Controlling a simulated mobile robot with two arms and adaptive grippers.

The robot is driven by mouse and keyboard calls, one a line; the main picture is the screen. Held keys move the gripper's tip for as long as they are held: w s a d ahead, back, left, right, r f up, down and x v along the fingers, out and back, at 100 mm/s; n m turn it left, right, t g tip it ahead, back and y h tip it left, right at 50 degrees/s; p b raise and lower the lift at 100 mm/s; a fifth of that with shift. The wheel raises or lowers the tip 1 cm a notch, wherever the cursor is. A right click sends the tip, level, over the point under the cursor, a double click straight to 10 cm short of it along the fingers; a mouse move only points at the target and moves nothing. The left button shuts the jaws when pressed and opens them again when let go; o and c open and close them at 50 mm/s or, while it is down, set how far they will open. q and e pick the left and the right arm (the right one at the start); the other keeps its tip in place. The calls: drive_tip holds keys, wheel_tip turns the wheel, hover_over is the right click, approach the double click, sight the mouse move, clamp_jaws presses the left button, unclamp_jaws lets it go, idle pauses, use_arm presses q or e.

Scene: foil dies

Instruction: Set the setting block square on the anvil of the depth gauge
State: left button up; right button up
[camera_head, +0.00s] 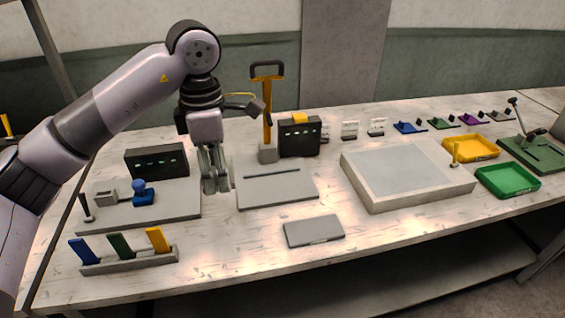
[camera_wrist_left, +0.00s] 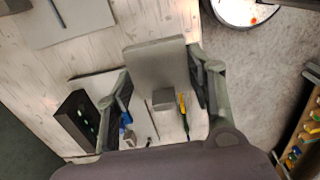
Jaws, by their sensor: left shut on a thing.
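My left gripper (camera_head: 214,188) hangs upright over the gap between two grey base plates. In the left wrist view its two fingers (camera_wrist_left: 160,72) are shut on a flat grey block (camera_wrist_left: 155,60), which I take for the setting block. A smaller, darker grey block face (camera_wrist_left: 163,98) shows just below it; I cannot tell whether it is part of the same piece. In the head view the fingers hide most of the held block. The left base plate (camera_head: 175,211) bears a grey fixture (camera_head: 106,197) and a blue knobbed piece (camera_head: 143,197). I cannot make out the anvil.
A black box (camera_head: 157,160) stands behind the left plate, another (camera_head: 299,140) behind the slotted plate (camera_head: 277,194). A tool rack (camera_head: 130,262) and a grey slab (camera_head: 314,231) lie in front. Table between them is bare.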

idle(0.6)
use_arm(q)
drive_tip(key=s+a+f+m, duration=0.4)
drive_tip(key=s+f+m, duration=1)
drive_tip(key=m, duration=0.7)
